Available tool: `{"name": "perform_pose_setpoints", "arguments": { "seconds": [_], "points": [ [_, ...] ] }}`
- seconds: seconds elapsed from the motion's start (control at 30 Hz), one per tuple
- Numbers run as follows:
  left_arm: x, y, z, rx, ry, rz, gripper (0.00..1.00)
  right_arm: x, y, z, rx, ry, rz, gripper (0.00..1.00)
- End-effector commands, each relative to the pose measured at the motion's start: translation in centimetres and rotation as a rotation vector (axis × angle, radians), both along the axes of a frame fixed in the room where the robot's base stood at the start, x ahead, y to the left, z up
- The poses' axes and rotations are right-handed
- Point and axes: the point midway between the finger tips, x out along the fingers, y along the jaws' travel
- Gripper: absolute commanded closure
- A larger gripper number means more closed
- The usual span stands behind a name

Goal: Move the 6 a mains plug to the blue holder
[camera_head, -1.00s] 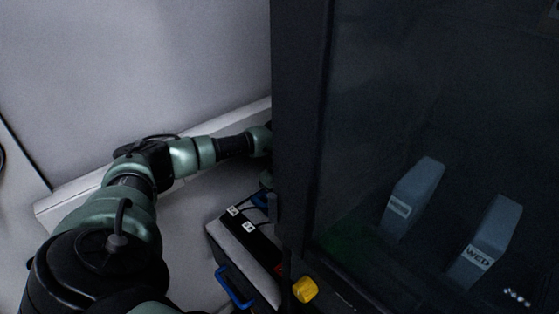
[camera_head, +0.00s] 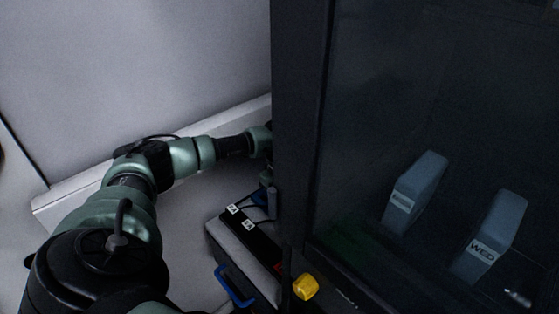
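My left arm comes in from the left and reaches right until its wrist passes behind a dark upright panel. The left gripper's fingers are hidden there. My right gripper is not in view. Just below the wrist is a black strip (camera_head: 264,245) with two small white labels, too small to read surely. A dark cable and a small blue part (camera_head: 260,198) show at its upper end, partly hidden by the panel edge. I cannot make out the 6 A mains plug. I cannot tell whether the blue part or the blue loop (camera_head: 233,286) in front is the blue holder.
A tall dark cabinet (camera_head: 300,120) with a dark glass front fills the right side. Behind the glass stand grey blocks, one labelled WED (camera_head: 490,240). A yellow knob (camera_head: 305,287) is at the cabinet's lower left. A pale ledge (camera_head: 75,200) runs along the wall behind my arm.

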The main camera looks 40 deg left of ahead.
Motion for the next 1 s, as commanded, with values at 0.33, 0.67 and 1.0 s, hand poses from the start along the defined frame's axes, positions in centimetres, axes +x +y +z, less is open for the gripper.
{"name": "perform_pose_setpoints", "arguments": {
  "seconds": [0.33,0.67,1.0],
  "points": [
    [0.01,0.00,-0.60,0.000,0.000,0.000,1.00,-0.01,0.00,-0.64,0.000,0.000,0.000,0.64],
    [0.01,0.00,-0.77,0.000,0.000,0.000,1.00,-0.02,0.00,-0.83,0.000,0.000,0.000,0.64],
    [0.01,0.01,-0.77,0.000,0.000,0.000,0.46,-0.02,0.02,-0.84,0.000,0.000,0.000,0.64]
  ]
}}
